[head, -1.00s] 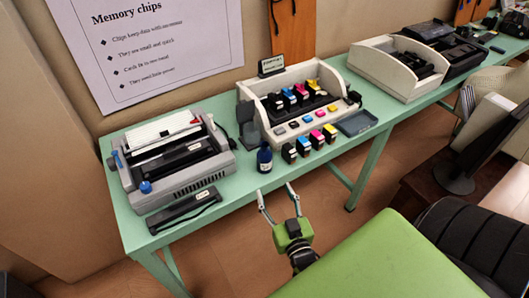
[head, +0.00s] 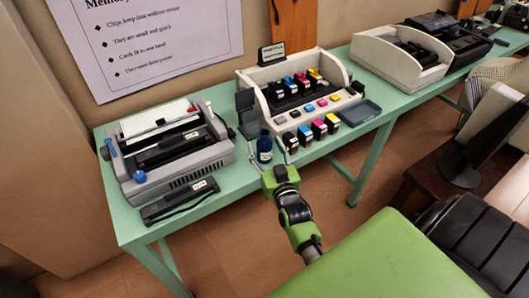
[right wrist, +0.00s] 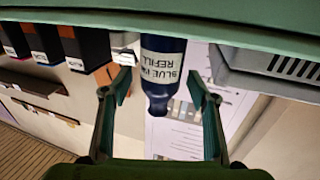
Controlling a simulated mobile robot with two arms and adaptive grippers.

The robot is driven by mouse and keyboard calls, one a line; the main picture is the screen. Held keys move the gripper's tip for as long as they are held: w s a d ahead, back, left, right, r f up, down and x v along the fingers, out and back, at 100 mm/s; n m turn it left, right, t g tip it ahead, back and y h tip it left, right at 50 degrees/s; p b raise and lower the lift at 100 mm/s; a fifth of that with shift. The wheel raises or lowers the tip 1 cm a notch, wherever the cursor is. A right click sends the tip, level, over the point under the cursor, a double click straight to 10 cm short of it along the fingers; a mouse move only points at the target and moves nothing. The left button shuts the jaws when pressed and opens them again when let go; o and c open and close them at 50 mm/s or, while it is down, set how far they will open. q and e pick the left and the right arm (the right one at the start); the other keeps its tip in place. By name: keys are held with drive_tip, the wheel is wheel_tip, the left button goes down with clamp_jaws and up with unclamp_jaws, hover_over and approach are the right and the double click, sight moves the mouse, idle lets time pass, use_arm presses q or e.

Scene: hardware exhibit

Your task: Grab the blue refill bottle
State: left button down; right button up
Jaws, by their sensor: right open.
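The dark blue refill bottle (head: 264,144) stands upright on the green table, near its front edge, between the printer and the cartridge display. In the right wrist view, which appears upside down, the bottle (right wrist: 163,62) has a pale label reading "BLUE INK REFILL". My right gripper (head: 269,162) is open right in front of the bottle in the head view. In the wrist view its two fingers (right wrist: 159,76) are spread, one on each side of the bottle's line, with gaps on both sides. The gripper partly hides the bottle's base in the head view. My left gripper is out of view.
Several ink cartridges (head: 319,128) stand close right of the bottle, before the white display stand (head: 338,68). A grey printer (head: 172,150) and a black bar-shaped part (head: 180,203) lie to the left. A shallow grey tray (head: 360,113) is farther right.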

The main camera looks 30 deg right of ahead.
drive_tip(key=shift+w+d+f, duration=0.1)
drive_tip(key=shift+w+d, duration=0.1)
drive_tip(key=shift+w, duration=0.4)
drive_tip(key=shift+s, duration=0.1)
drive_tip(key=c, duration=1.3)
drive_tip(key=shift+r, duration=0.3)
